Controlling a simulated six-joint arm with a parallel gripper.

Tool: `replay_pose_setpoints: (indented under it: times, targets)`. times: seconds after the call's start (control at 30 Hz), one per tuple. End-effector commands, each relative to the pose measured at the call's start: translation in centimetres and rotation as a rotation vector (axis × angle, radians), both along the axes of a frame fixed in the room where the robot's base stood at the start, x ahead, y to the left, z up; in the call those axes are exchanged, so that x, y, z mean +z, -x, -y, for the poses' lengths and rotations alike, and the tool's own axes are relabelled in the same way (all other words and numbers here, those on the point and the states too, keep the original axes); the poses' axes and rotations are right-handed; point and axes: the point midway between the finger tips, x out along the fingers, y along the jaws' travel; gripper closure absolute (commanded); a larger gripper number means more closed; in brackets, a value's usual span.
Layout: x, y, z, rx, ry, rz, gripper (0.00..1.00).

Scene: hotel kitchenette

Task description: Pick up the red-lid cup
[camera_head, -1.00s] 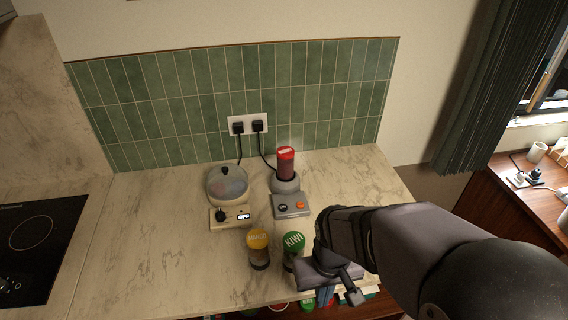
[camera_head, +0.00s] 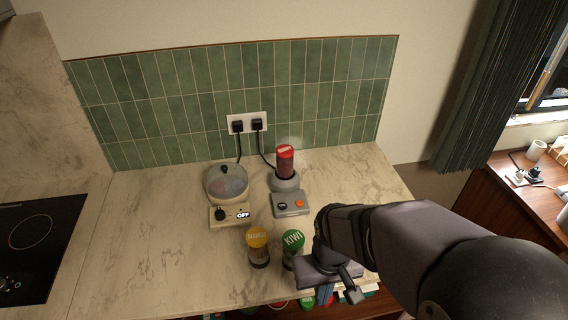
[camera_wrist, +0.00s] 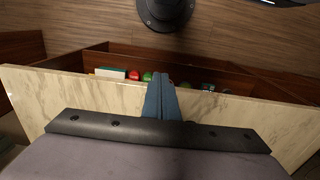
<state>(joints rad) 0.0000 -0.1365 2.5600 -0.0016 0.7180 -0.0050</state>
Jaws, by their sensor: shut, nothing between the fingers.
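The red-lid cup (camera_head: 285,161) stands upright on the grey blender base (camera_head: 287,184) near the tiled wall, its contents dark red. My gripper, seen in the wrist view (camera_wrist: 161,82), is shut and empty, its blue fingers together over the front edge of the counter. In the head view my wrist is at the front right of the counter, well in front of the red-lid cup and apart from it. The fingertips are mostly hidden there behind the wrist.
A yellow-lid mango cup (camera_head: 258,246) and a green-lid kiwi cup (camera_head: 293,242) stand close to my wrist. A lidded cooker (camera_head: 227,184) showing OFF stands left of the blender. Bare counter (camera_head: 150,240) lies to the left. An open drawer (camera_wrist: 210,76) with several coloured items is below the edge.

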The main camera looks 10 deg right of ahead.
Motion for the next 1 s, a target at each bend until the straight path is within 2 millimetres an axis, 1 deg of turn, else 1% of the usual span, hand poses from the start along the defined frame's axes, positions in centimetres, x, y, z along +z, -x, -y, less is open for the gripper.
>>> replay_pose_setpoints:
  times: [0.27, 0.3, 0.37, 0.4, 0.47, 0.5, 0.53, 0.57, 0.6, 0.87, 0.97, 1.0]
  targets:
    - [0.0, 0.0, 0.0, 0.0, 0.0, 0.0, 1.0]
    - [0.0, 0.0, 0.0, 0.0, 0.0, 0.0, 0.98]
    - [0.0, 0.0, 0.0, 0.0, 0.0, 0.0, 0.83]
    - [0.0, 0.0, 0.0, 0.0, 0.0, 0.0, 0.74]
    - [0.0, 0.0, 0.0, 0.0, 0.0, 0.0, 0.59]
    - [0.0, 0.0, 0.0, 0.0, 0.0, 0.0, 0.5]
    - [0.0, 0.0, 0.0, 0.0, 0.0, 0.0, 0.43]
    - [0.0, 0.0, 0.0, 0.0, 0.0, 0.0, 0.35]
    - [0.0, 0.0, 0.0, 0.0, 0.0, 0.0, 0.33]
    - [0.0, 0.0, 0.0, 0.002, -0.001, 0.001, 0.33]
    - [0.0, -0.6, -0.2, 0.02, -0.007, 0.018, 0.33]
    - [0.1, -1.1, -0.4, 0.038, -0.012, 0.032, 0.33]
